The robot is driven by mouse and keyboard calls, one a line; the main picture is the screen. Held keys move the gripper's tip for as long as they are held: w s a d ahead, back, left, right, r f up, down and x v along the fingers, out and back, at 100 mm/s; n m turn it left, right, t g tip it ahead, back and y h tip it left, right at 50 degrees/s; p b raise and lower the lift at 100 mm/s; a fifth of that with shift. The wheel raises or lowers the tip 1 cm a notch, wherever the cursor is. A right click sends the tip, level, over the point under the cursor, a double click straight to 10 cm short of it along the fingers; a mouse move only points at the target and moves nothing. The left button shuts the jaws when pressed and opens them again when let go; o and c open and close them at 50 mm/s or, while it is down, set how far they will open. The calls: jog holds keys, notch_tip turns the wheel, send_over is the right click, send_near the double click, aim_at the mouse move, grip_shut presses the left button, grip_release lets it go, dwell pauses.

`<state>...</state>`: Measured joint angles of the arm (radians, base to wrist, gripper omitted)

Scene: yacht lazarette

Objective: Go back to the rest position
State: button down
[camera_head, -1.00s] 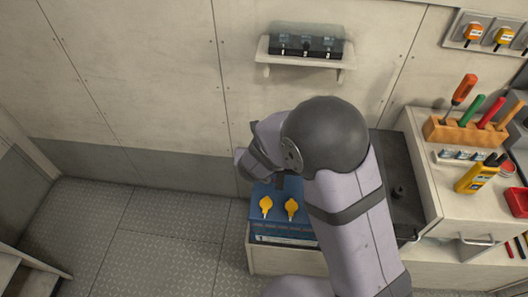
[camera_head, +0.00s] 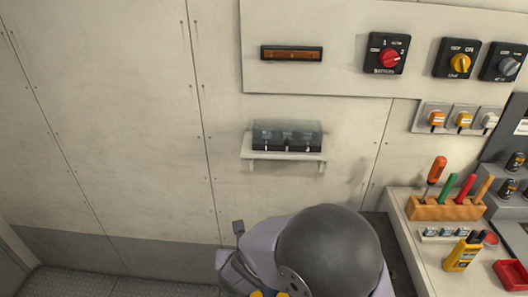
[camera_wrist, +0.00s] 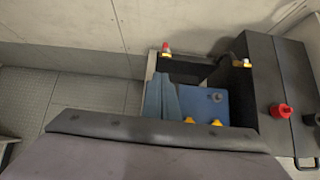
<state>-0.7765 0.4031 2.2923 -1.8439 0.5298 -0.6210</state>
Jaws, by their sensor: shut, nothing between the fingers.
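My arm rises at the bottom centre of the head view, with a dark round joint cover and pale lavender links. Its wrist end is at the left of that cover, low in front of the wall. In the wrist view a broad lavender part of mine with a dark edge fills the bottom. Beyond it is a blue box (camera_wrist: 215,103) with yellow pieces at its front, partly covered by this part.
A small wall shelf (camera_head: 284,156) holds a dark box with a clear cover. Switches, including a red one (camera_head: 387,54), are on the panel above. An orange tool rack (camera_head: 446,208) and yellow meter (camera_head: 463,253) stand right. A black box with a red knob (camera_wrist: 281,111) adjoins the blue box.

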jog(key=s+d+f+m+g+h, duration=0.4)
jog(key=s+d+m, duration=0.55)
jog(key=m, duration=0.55)
jog(key=s+d+r+m+g+y, duration=0.1)
jog(key=s+d+m+g, duration=0.4)
jog(key=s+m, duration=0.7)
jog(key=w+d+r+m+y+p, duration=0.1)
jog(key=w+d+r+m+y, duration=0.2)
jog(key=d+r+m, duration=0.3)
jog(key=w+d+m, duration=0.1)
jog(key=m, duration=0.1)
jog(key=shift+d+m, duration=0.2)
jog(key=shift+m, duration=0.2)
